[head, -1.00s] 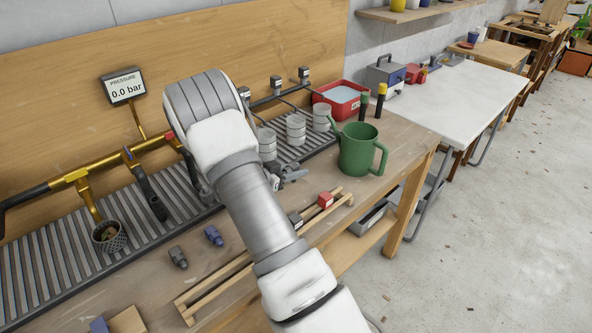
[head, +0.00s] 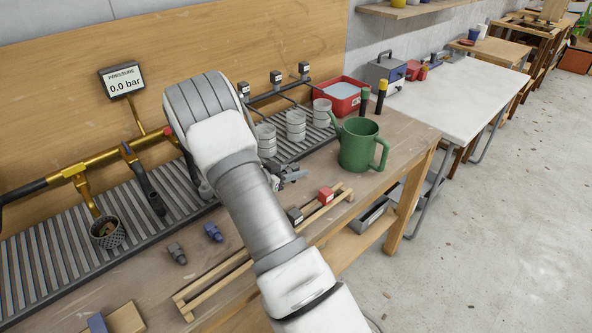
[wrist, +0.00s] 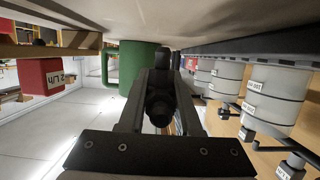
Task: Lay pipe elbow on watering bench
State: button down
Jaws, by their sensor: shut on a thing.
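My gripper (wrist: 160,95) is shut on a small dark fitting (wrist: 160,108), which I take to be the pipe elbow. Its full shape is hidden between the fingers. In the head view my gripper (head: 287,177) is mostly behind my arm, low over the bench, left of the green watering can. The watering bench (head: 330,222) is a wooden top with a slatted grey drain strip along its back. The green watering can (head: 358,148) stands upright on it, and also shows beyond my fingers in the wrist view (wrist: 138,58).
Grey pots (head: 296,126) stand behind my gripper. A wooden rack (head: 240,268) with a red block (head: 326,195) lies along the front. A grey fitting (head: 177,254) and a blue fitting (head: 213,232) lie left of my arm. Bare wood lies between the rack and can.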

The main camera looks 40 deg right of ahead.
jog(key=shift+f, duration=0.4)
dwell(0.5)
notch_tip(320, 180, up, 8)
jog(key=p, duration=0.4)
jog(key=shift+r+p, duration=0.1)
jog(key=shift+p, duration=0.25)
jog(key=shift+w+a+n+t, duration=0.15)
jog(key=shift+a+n+t, duration=0.05)
jog(key=shift+n+t, duration=0.35)
jog(key=a+r+n+t+y+p, duration=0.1)
jog(key=a+n+t+y, duration=0.4)
jog(key=a, duration=0.8)
jog(key=a+n+t+y+p, duration=0.1)
jog(key=a+n+t+y, duration=0.5)
jog(key=a+n+y, duration=0.3)
jog(key=a+n, duration=0.1)
jog(key=a, duration=0.3)
jog(key=shift+w+a+r, duration=0.15)
jog(key=shift+a+r, duration=0.25)
jog(key=shift+d+t, duration=0.2)
jog(key=shift+t, duration=0.05)
